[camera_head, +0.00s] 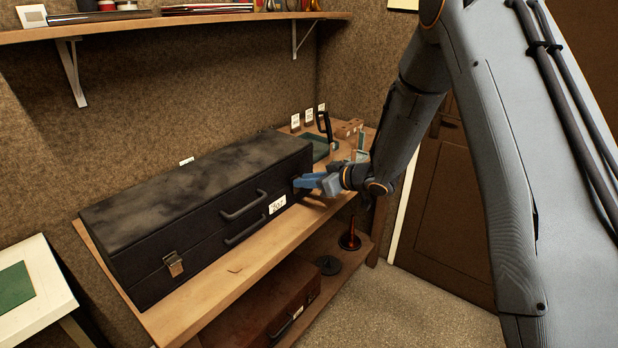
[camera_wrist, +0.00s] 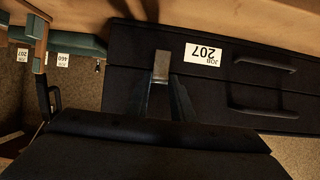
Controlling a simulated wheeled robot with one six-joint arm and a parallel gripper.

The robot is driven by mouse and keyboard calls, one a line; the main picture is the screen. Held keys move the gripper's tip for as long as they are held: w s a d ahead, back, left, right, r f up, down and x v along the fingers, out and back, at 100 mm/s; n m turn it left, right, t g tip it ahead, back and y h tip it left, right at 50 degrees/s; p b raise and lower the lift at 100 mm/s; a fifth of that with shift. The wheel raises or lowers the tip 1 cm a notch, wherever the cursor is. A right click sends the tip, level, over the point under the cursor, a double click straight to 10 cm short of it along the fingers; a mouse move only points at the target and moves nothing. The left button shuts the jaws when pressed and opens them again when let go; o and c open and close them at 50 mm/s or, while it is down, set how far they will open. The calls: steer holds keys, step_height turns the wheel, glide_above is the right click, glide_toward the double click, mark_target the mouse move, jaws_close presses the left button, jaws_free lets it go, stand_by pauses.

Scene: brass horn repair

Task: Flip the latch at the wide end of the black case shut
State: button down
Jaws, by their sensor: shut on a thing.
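The long black case (camera_head: 200,192) lies on the wooden bench with its lid down. One metal latch (camera_head: 174,264) is on its front near the left end. A second metal latch (camera_wrist: 161,66), near the right end of the front, shows in the wrist view. My gripper (camera_head: 303,184) is at that right end; its blue fingers reach the front. In the wrist view my gripper (camera_wrist: 163,84) has its fingertips at the latch and is shut on it. The fingers partly hide this latch, and I cannot tell whether it is fastened.
Two dark handles (camera_head: 244,205) stick out from the case front beside a white job tag (camera_head: 277,205). A dark clamp (camera_head: 325,128) and small blocks stand behind my gripper on the bench. A brown case (camera_head: 268,308) sits on the lower shelf. A wall shelf (camera_head: 180,22) hangs above.

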steer(key=shift+w+a+r+g+h+p, duration=0.2)
steer(key=shift+r+g+h+p, duration=0.15)
steer(key=shift+p, duration=0.3)
steer(key=shift+f, duration=0.15)
steer(key=c, duration=1.5)
jaws_free()
steer(key=shift+b+v, duration=1.05)
steer(key=shift+v, duration=2.85)
